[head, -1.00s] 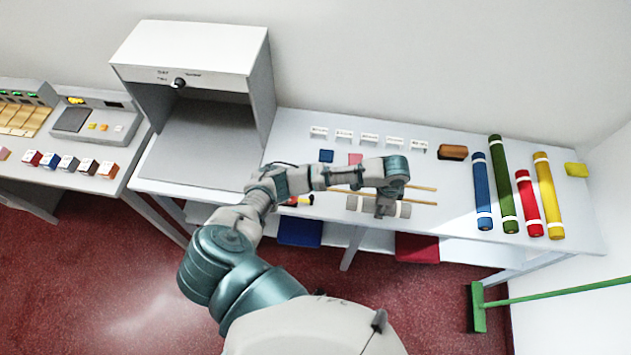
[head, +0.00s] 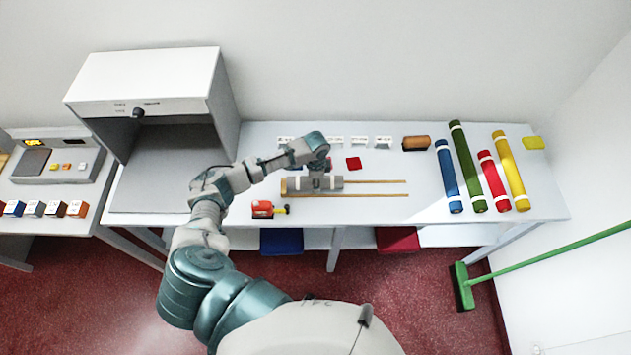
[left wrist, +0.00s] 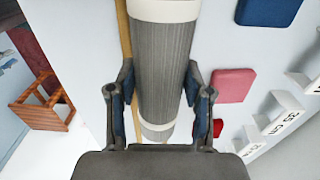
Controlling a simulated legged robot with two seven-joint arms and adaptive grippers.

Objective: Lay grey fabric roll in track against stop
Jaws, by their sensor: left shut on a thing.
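The grey fabric roll (head: 334,183), with white bands near its ends, is held lengthwise along the track in the head view. It also shows in the left wrist view (left wrist: 162,75). The track has two thin wooden rails (head: 375,195), with a small wooden stop (head: 284,187) at the left end. The roll's left end is close to the stop; I cannot tell if they touch. The roll covers part of the back rail; whether it rests down or hangs just above is unclear. My left gripper (left wrist: 160,100) is shut around the roll's middle. My right gripper is not in view.
A red tape measure (head: 262,209) lies in front of the track's left end. A red swatch (head: 353,163) and white size tags (head: 383,142) are behind it. Blue (head: 449,178), green, red and yellow rolls lie to the right. A grey booth (head: 145,80) stands left.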

